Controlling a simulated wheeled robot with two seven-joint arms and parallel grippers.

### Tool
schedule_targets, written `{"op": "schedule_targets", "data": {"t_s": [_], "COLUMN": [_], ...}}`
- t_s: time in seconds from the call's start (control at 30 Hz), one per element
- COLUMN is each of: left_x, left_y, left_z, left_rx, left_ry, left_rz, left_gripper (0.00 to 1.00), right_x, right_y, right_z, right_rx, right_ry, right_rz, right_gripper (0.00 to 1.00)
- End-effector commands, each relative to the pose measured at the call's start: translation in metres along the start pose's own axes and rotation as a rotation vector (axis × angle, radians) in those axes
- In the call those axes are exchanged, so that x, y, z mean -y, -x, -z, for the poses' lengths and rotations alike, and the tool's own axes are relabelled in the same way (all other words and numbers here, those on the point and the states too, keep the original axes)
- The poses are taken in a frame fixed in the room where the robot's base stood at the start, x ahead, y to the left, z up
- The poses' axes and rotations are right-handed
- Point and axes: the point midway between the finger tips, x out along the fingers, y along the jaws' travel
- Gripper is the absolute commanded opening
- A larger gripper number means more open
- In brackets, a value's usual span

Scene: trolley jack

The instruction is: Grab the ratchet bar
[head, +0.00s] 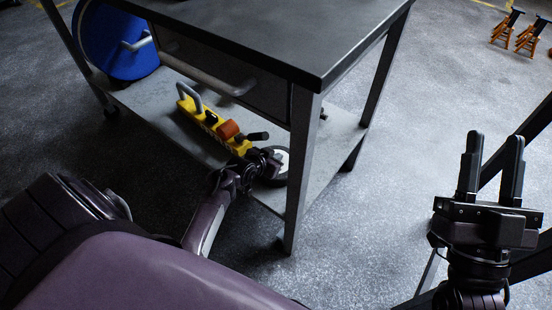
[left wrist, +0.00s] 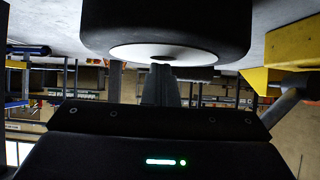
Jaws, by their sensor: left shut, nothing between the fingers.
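A yellow trolley jack (head: 216,122) lies on the lower shelf of a metal cart. It has a grey looped handle (head: 190,98), an orange-red part (head: 228,130) and a short dark bar (head: 257,136) near its right end. I cannot tell for sure which part is the ratchet bar. My left gripper (head: 272,158) is shut and empty beside a black wheel with a pale hub at that end. In the left wrist view the left fingers (left wrist: 161,86) are together just below the wheel (left wrist: 170,35), with yellow metal (left wrist: 292,55) to the right. My right gripper (head: 491,160) is open and empty, pointing up.
The cart's top (head: 290,35), drawer (head: 225,80) and front leg (head: 302,170) stand close around my left arm. A blue round object (head: 108,40) is at the cart's left. Orange stands (head: 520,35) are far right. The floor between is clear.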

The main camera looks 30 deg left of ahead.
Motion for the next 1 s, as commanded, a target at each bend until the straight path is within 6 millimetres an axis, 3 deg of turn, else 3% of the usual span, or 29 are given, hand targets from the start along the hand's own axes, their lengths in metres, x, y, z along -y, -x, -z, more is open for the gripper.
{"op": "schedule_targets", "data": {"t_s": [0.33, 0.67, 1.0], "left_x": [-0.001, -0.001, -0.001], "left_y": [0.001, 0.017, 0.033], "left_z": [-0.008, -0.021, -0.032], "left_rx": [0.014, 0.022, 0.024], "left_ry": [0.005, 0.006, 0.006], "left_rz": [-0.001, -0.001, -0.002], "left_gripper": [0.00, 0.00, 0.00], "right_x": [0.000, 0.004, 0.012], "right_y": [0.001, 0.035, 0.108], "right_z": [-0.008, -0.092, -0.162], "right_rx": [0.039, 0.474, 0.939], "right_ry": [-0.002, -0.022, -0.046], "right_rz": [-0.001, -0.005, 0.000], "right_gripper": [0.36, 0.36, 0.36]}}
